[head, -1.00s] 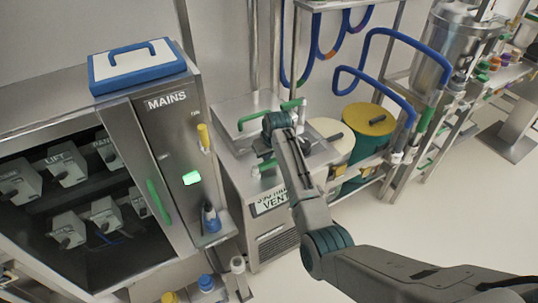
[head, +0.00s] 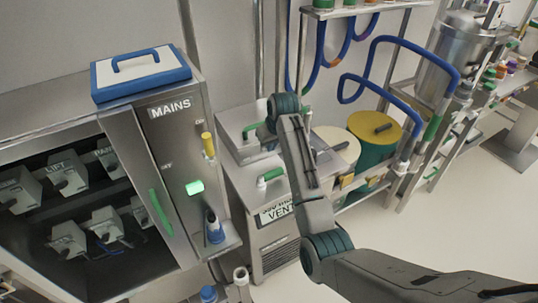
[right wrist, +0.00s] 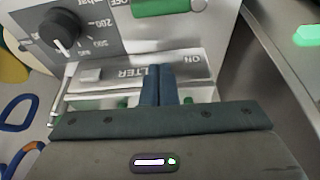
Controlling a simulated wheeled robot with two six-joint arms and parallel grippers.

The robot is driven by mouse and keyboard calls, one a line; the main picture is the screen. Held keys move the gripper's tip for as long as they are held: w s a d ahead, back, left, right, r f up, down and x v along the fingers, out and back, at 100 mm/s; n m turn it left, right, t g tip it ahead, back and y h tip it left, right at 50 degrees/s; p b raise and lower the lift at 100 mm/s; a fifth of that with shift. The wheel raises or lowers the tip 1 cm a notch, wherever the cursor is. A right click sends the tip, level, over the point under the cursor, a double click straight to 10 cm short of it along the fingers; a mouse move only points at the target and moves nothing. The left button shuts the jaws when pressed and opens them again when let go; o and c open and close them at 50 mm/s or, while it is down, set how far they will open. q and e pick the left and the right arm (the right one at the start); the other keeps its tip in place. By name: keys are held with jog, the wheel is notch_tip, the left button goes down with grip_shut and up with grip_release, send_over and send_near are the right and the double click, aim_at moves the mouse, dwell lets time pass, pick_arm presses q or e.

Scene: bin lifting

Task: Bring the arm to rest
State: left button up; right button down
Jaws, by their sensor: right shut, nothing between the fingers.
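My right arm comes in from the right in the head view and bends up, its wrist in front of the steel cabinet marked VENT (head: 280,225). The fingers of my right gripper (right wrist: 158,72) show in the right wrist view, pressed together with nothing between them. They are in front of a grey panel (right wrist: 195,72) with upside-down lettering ending in LTER and ON. I cannot tell the exact gap to the panel. In the head view the fingers are mostly hidden by the wrist. My left gripper is in neither view.
The MAINS cabinet (head: 172,125) with a lit green lamp (head: 194,187) stands at left, a blue-rimmed lid (head: 140,70) on top. Yellow-topped (head: 374,128) and cream-topped drums stand behind my arm. A black dial (right wrist: 60,30) is close to my right gripper.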

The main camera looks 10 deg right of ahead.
jog(key=s+d+f+m+h, duration=0.1)
jog(key=s+d+f, duration=0.4)
jog(key=s, duration=0.5)
jog(key=s+d+f+m, duration=0.1)
jog(key=s+d+f, duration=0.2)
jog(key=s+f, duration=0.65)
jog(key=s+d+r+h, duration=0.1)
jog(key=s+d+r, duration=0.1)
jog(key=s, duration=1.1)
jog(key=s+d+r, duration=0.1)
jog(key=s+r, duration=0.1)
jog(key=s, duration=1.1)
notch_tip(320, 180, down, 30)
jog(key=d+f+g+b, duration=0.1)
jog(key=d+b, duration=0.1)
jog(key=d, duration=0.1)
pick_arm(q)
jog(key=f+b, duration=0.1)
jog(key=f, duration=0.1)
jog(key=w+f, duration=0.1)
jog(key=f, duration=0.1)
jog(key=shift+b, duration=0.4)
pick_arm(e)
jog(key=s+d+f+g, duration=0.1)
jog(key=s+f, duration=1.7)
jog(key=f, duration=0.4)
jog(key=shift+s+d+m+g, duration=0.15)
jog(key=shift+s+m+g, duration=0.15)
